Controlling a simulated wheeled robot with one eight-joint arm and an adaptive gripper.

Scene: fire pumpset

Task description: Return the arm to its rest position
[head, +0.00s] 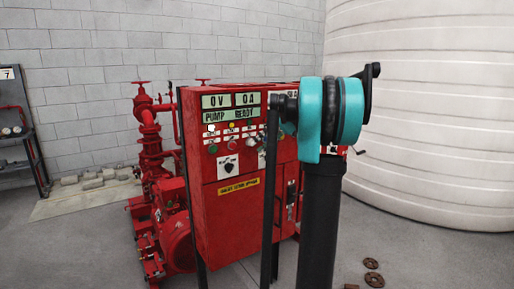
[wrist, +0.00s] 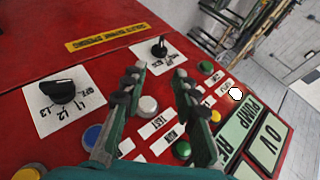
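My arm, with teal and black joints (head: 330,112), stands raised in front of the red pump control cabinet (head: 222,205) in the head view. I cannot make out the gripper's fingers there. In the wrist view my gripper (wrist: 160,82) is open, its two green and black fingers apart with nothing held between them. The fingers point across the cabinet's red panel (wrist: 60,25). A grey-white round button (wrist: 147,106) shows between them. I cannot tell whether the fingers touch the panel.
The cabinet's displays (head: 230,117) read 0 V, 0 A and PUMP READY. Black rotary knobs (wrist: 62,92) stick out of the panel. Red pump piping (head: 152,150) stands at left, a large white tank (head: 430,120) at right. Rusty round parts (head: 373,279) lie on the floor at lower right.

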